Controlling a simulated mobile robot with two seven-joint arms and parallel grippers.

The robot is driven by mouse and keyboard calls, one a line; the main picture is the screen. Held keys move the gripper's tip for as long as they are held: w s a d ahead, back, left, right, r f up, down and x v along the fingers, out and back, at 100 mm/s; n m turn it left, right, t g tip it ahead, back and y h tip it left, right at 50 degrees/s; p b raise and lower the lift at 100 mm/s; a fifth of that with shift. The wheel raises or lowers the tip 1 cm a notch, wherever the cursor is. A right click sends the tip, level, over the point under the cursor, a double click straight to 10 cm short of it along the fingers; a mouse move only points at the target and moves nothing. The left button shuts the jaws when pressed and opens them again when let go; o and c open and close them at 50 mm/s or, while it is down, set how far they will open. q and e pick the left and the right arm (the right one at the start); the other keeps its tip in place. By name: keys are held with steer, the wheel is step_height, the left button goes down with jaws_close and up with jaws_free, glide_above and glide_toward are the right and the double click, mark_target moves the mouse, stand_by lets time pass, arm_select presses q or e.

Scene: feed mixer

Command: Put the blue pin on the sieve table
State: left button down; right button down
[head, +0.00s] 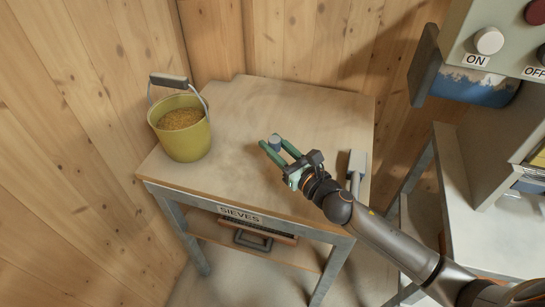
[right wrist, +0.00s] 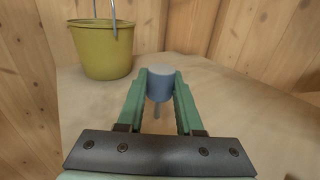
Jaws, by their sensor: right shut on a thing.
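The blue pin (head: 275,142) is a small blue-grey cylinder held between the fingertips of my right gripper (head: 274,148) over the middle of the sieve table. In the right wrist view the pin (right wrist: 160,91) shows upright between the two green fingers of the gripper (right wrist: 160,88), with a thin shaft pointing down. I cannot tell whether the shaft touches the tabletop. The sieve table (head: 320,115) has a pale wooden top and a SIEVES label on its front edge. My left gripper is not in view.
A yellow bucket (head: 187,143) of grain stands at the table's left side. A grey scoop-like tool (head: 356,167) lies near the right edge. Wooden walls close off the back and left. A machine with ON and OFF buttons (head: 489,41) stands at right. The table's back area is clear.

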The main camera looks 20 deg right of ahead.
steer(key=shift+w+a+f, duration=0.1)
steer(key=shift+w+f, duration=0.05)
steer(key=shift+f, duration=0.1)
step_height(320, 180, down, 3)
steer(key=shift+w+r+b, duration=0.1)
steer(key=shift+r+b, duration=0.05)
steer(key=shift+b, duration=0.55)
steer(key=shift+f, duration=0.35)
steer(key=shift+r, duration=0.1)
steer(key=shift+f, duration=0.2)
steer(key=c, duration=0.6)
jaws_free()
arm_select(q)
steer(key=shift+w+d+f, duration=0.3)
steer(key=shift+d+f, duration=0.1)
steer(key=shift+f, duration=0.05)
arm_select(e)
steer(key=shift+o, duration=0.2)
steer(key=shift+r, duration=0.1)
